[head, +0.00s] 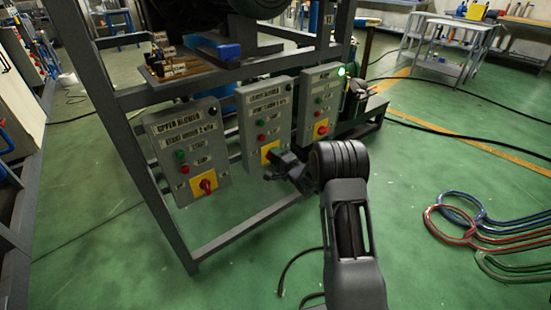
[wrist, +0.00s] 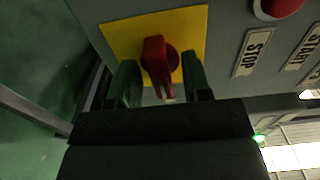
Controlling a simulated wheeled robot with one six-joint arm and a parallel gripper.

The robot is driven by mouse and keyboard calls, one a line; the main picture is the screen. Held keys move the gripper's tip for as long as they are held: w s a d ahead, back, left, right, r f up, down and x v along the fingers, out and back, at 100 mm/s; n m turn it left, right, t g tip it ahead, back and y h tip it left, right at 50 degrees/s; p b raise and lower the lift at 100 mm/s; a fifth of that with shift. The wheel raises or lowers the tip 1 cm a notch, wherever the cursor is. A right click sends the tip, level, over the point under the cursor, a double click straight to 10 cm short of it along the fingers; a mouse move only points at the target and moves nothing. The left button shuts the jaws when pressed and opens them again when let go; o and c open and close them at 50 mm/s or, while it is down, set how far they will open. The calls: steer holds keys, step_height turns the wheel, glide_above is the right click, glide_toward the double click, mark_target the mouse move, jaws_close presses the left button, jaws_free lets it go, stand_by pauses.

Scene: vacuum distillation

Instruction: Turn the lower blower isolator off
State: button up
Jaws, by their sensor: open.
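The lower blower panel (head: 262,106) is the middle grey box of three on the frame. Its isolator is a red rotary handle on a yellow plate (head: 268,148), partly hidden by my gripper (head: 276,166) in the head view. In the wrist view the red handle (wrist: 155,64) stands in front of the yellow plate (wrist: 115,38), its grip running roughly up and down the picture. My gripper (wrist: 160,70) is open, with one green-grey finger on each side of the handle. A gap shows at both sides; contact is not clear.
The upper blower panel (head: 187,148) is to the left, with its own red handle (head: 207,184). A third panel (head: 318,100) is close on the right. A red stop button (wrist: 275,8) shows near the isolator. Coloured hoses (head: 470,225) lie on the floor at right.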

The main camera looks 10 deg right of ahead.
steer(key=shift+c, duration=0.4)
jaws_close()
steer(key=shift+n, duration=0.3)
steer(key=n+b, duration=0.1)
steer(key=n, duration=0.2)
steer(key=shift+f+n+b, duration=0.1)
steer(key=shift+n+b, duration=0.2)
steer(key=shift+n, duration=0.1)
steer(key=n+b, duration=0.2)
steer(key=n, duration=0.2)
steer(key=n+b, duration=0.3)
steer(key=n, duration=0.2)
steer(key=shift+n, duration=0.3)
steer(key=shift+n+b, duration=1)
steer(key=shift+n, duration=0.9)
